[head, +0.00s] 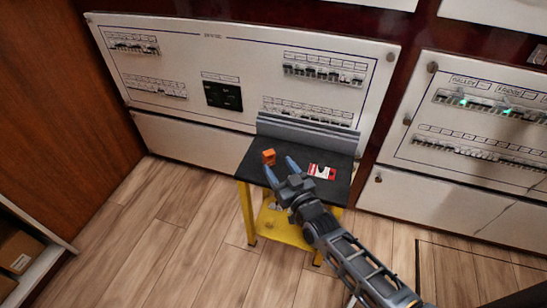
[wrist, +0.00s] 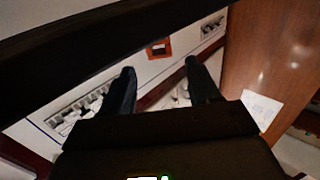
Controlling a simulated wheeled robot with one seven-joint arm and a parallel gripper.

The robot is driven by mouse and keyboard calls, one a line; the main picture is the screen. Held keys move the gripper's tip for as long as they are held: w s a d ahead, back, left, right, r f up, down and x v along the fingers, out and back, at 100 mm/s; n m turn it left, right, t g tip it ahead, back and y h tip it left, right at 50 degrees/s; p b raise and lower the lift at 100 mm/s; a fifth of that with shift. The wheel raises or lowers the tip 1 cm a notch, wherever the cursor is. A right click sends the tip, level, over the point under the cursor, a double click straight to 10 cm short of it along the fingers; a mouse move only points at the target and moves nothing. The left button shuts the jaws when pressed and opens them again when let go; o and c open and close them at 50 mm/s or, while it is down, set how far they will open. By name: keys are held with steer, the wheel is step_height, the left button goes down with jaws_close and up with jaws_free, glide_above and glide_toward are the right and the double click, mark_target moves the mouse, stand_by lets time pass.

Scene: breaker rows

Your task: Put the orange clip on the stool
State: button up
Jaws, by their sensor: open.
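The orange clip (head: 268,156) is a small block at the left of the stool's dark top (head: 256,176) in the head view. It appears to rest on that top. In the wrist view, an orange-red piece with a dark middle (wrist: 158,48), apparently the clip, shows beyond and between the fingers, against the dark edge. My gripper (head: 279,167) is open and empty, its two blue-grey fingers pointing toward the clip from just in front. The fingers also show in the wrist view (wrist: 160,80). A small gap seems to separate them from the clip.
A red and white card (head: 322,172) lies on the stool top to the right. A grey ridged upright (head: 305,133) lines its back edge. White breaker panels (head: 235,75) stand behind. Cardboard boxes (head: 18,252) sit at lower left. The wooden floor left of the stool is clear.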

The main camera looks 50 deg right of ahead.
steer(key=v, duration=0.7)
steer(key=shift+p, duration=0.3)
steer(key=s+a+r+n+y, duration=0.2)
steer(key=s+a+r+y, duration=0.1)
steer(key=s+a+r, duration=0.6)
steer(key=s+a+r+n+g+y, duration=0.1)
steer(key=s+a+r+n+y, duration=0.2)
steer(key=s+a+r, duration=0.6)
steer(key=s+r+y, duration=0.1)
steer(key=s+r, duration=0.1)
steer(key=s, duration=0.4)
steer(key=shift+s+r+g+y, duration=0.15)
steer(key=shift+r+g+y, duration=0.15)
steer(key=shift+c, duration=0.4)
